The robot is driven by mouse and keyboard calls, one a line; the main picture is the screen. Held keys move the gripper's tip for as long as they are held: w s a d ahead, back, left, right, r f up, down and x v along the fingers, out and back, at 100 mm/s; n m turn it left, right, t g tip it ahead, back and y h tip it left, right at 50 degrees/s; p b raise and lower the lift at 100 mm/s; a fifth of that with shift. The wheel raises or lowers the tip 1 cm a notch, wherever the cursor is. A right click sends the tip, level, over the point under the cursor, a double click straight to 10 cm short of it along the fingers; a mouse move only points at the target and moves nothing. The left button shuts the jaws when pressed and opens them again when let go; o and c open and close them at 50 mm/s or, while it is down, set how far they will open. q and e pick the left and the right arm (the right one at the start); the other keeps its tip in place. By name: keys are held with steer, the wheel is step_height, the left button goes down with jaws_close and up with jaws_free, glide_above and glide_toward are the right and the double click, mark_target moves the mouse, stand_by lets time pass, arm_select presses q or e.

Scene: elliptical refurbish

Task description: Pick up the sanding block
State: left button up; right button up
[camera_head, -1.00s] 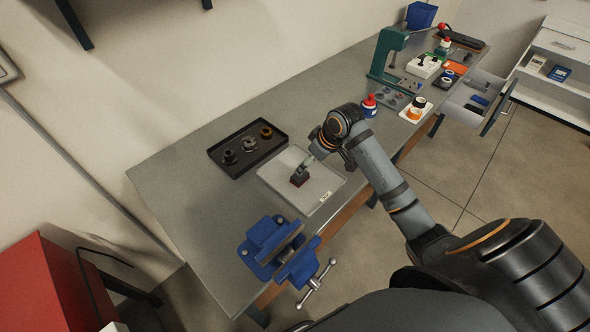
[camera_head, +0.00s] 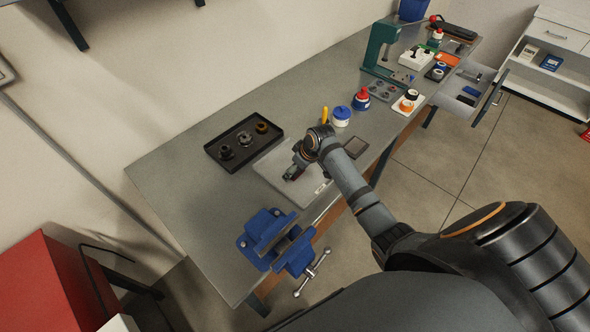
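The sanding block (camera_head: 288,177) seems to be the small dark reddish piece over the pale grey tray (camera_head: 262,167) near the table's front edge. My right gripper (camera_head: 295,172) is down over the tray, right at this block. My own wrist and the small size hide the fingertips, so I cannot tell whether they are closed on it. My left gripper is not in view.
A black tray (camera_head: 215,151) with several round parts lies behind and left. A blue vise (camera_head: 268,238) is clamped at the near edge. A blue-capped container (camera_head: 341,117) and a dark square plate (camera_head: 356,148) are right of my wrist. Bare tabletop lies left of the vise.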

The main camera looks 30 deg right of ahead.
steer(key=shift+s, duration=0.1)
steer(key=c, duration=1.2)
steer(key=shift+c, duration=0.2)
steer(key=shift+r+b, duration=0.4)
steer(key=shift+r, duration=0.15)
steer(key=shift+c, duration=0.2)
steer(key=shift+r+b, duration=0.5)
steer(key=shift+r, duration=0.3)
steer(key=shift+o, duration=0.2)
steer(key=s+d+r+b, duration=0.1)
steer(key=s+d+r, duration=0.1)
steer(key=d+r, duration=0.3)
steer(key=shift+d+r+b, duration=0.3)
steer(key=shift+r, duration=0.45)
steer(key=s+d+r, duration=0.1)
steer(key=d, duration=0.1)
steer(key=d+r+b, duration=0.1)
steer(key=d, duration=0.1)
steer(key=s+d+r, duration=0.1)
steer(key=d, duration=0.1)
steer(key=shift+s, duration=0.3)
steer(key=shift+c, duration=0.2)
steer(key=shift+s+d+r, duration=0.35)
steer(key=shift+d+r, duration=0.1)
steer(key=shift+d, duration=0.25)
